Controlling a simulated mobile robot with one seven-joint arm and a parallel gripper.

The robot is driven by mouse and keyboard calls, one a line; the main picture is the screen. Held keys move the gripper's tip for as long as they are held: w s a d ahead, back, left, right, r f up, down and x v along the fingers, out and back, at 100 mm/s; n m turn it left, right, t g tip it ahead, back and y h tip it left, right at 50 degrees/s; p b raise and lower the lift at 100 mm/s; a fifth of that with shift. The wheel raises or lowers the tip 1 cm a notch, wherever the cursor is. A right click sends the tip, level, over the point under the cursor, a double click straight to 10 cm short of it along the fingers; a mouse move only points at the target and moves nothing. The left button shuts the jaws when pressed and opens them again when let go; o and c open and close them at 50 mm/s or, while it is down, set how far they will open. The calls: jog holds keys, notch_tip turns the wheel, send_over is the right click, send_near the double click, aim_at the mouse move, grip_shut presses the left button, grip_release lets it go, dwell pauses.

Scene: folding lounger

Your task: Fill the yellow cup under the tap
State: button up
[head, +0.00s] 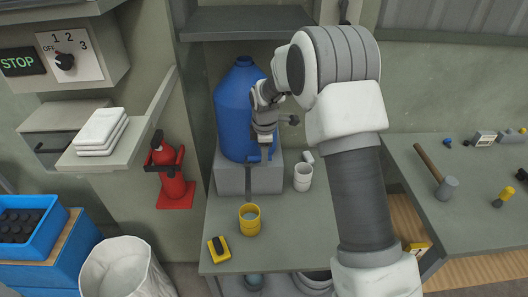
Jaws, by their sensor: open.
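The yellow cup (249,220) stands upright on the grey counter (285,225), in front of the jug's stand. Its inside cannot be made out clearly. A large blue water jug (233,115) stands on grey blocks (232,180) at the back of the counter. I cannot make out the tap; my arm and gripper cover the jug's right front. My gripper (262,155) points down in front of the jug, with its blue fingertips apart. It is open and empty, behind and above the yellow cup, not touching it.
A white cup (303,177) stands right of the blocks. A yellow item with a black top (219,249) lies front left of the yellow cup. A shelf (245,22) hangs above the jug. A hammer (438,175) lies on the right bench.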

jog(key=s+r+b, duration=0.1)
jog(key=s+r, duration=0.2)
jog(key=r, duration=1.4)
jog(key=shift+s, duration=0.2)
dwell(0.7)
jog(key=b, duration=0.5)
jog(key=shift+f, duration=0.2)
jog(key=w+f, duration=0.1)
jog(key=f, duration=0.4)
jog(key=w+f, duration=0.1)
jog(key=f, duration=0.5)
jog(key=w+f, duration=0.1)
jog(key=f, duration=0.4)
jog(key=shift+w+f, duration=0.2)
jog(key=shift+f, duration=0.1)
